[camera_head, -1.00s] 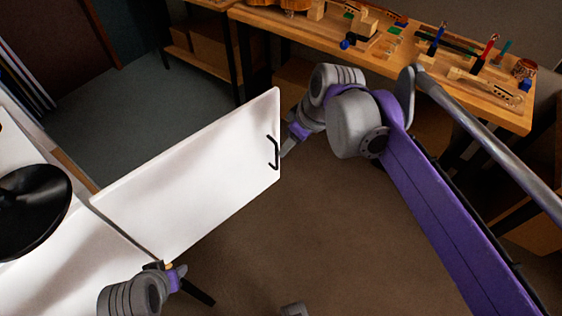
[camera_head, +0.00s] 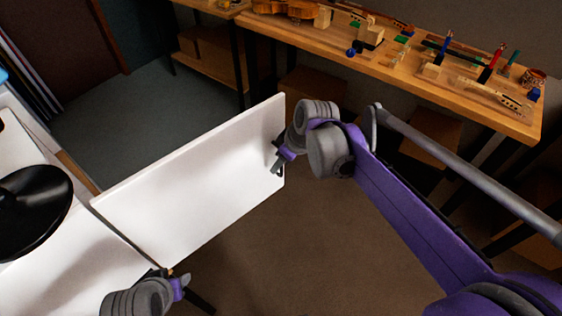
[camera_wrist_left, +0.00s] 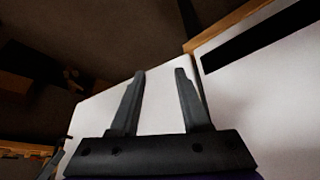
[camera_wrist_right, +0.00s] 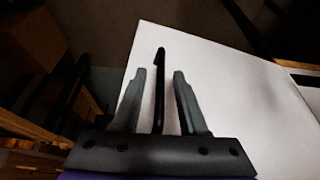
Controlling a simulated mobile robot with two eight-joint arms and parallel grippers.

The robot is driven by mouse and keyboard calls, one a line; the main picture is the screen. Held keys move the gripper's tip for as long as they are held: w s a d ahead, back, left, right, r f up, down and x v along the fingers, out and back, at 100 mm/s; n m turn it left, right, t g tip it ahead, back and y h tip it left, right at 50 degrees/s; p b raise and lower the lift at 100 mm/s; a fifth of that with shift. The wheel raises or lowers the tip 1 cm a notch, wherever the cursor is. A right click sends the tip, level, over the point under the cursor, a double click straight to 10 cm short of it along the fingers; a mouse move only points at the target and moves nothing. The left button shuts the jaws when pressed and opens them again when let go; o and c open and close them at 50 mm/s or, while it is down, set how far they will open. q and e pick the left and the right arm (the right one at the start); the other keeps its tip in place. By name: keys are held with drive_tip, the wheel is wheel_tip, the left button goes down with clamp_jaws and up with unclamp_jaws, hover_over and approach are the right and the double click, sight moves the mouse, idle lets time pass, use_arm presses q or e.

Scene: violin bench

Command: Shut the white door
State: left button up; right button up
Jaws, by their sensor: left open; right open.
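The white door (camera_head: 190,190) stands open, swung out from the white cabinet at the left. A dark bar handle is near its free right edge. In the right wrist view the door (camera_wrist_right: 225,85) fills the right side. The black handle (camera_wrist_right: 160,85) stands between the fingers of my right gripper (camera_wrist_right: 158,74). In the head view the right gripper (camera_head: 278,167) is open at the handle and mostly covers it; I cannot tell whether it touches. My left gripper (camera_head: 173,274) is open near the door's lower hinge-side corner; it also shows in the left wrist view (camera_wrist_left: 160,74).
A black round pan-like object (camera_head: 35,212) sits on the white surface at the left. A wooden workbench (camera_head: 420,75) with tools and violin parts stands at the back right. Boxes (camera_head: 420,130) sit below it. The floor (camera_head: 270,250) in front of the door is clear.

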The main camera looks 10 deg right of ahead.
clamp_jaws()
idle(1.4)
